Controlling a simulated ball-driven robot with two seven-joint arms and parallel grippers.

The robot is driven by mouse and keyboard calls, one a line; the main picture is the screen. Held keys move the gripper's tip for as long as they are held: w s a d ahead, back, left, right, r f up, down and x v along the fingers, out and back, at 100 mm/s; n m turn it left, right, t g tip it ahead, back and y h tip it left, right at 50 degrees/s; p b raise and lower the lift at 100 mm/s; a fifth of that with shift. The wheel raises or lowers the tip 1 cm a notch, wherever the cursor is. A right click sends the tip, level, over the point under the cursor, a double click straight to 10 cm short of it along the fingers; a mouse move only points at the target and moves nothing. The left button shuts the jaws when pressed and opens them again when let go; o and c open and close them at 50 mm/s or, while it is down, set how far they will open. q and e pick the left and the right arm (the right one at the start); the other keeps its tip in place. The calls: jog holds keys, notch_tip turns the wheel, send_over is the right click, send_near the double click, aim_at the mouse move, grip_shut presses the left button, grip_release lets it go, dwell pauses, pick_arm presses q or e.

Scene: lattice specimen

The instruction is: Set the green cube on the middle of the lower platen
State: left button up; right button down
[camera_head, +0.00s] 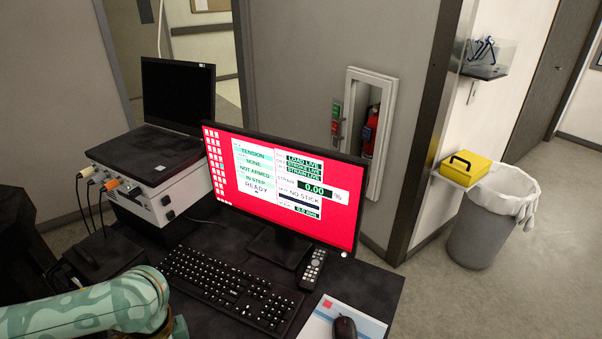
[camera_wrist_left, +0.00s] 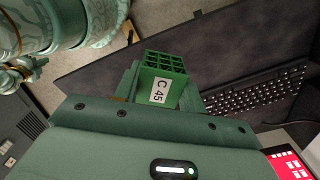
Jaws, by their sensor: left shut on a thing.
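The green cube (camera_wrist_left: 165,66) is an open lattice block with a white label reading "C 45" on one side, seen in the left wrist view. My left gripper (camera_wrist_left: 161,86) is shut on it, with a green finger on either side. The cube is held above a dark surface. In the head view only a patterned green part of my left arm shows at the bottom left; the gripper and cube are out of that view. The lower platen is in neither view. My right gripper is not in view.
In the head view a monitor (camera_head: 285,186) with a red screen, a keyboard (camera_head: 232,287), a remote (camera_head: 313,268) and a mouse (camera_head: 344,328) occupy the dark desk. A laptop (camera_head: 178,95) sits on a white instrument box (camera_head: 160,190). Open floor lies at the right, beside a bin (camera_head: 481,230).

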pick_arm(q)
jog(key=w+d+r+n, duration=0.1)
jog(key=d+r+n, duration=0.2)
jog(key=r+n, duration=0.9)
jog(key=shift+d+r, duration=0.3)
jog(key=shift+r, duration=0.65)
jog(key=shift+s+f, duration=0.1)
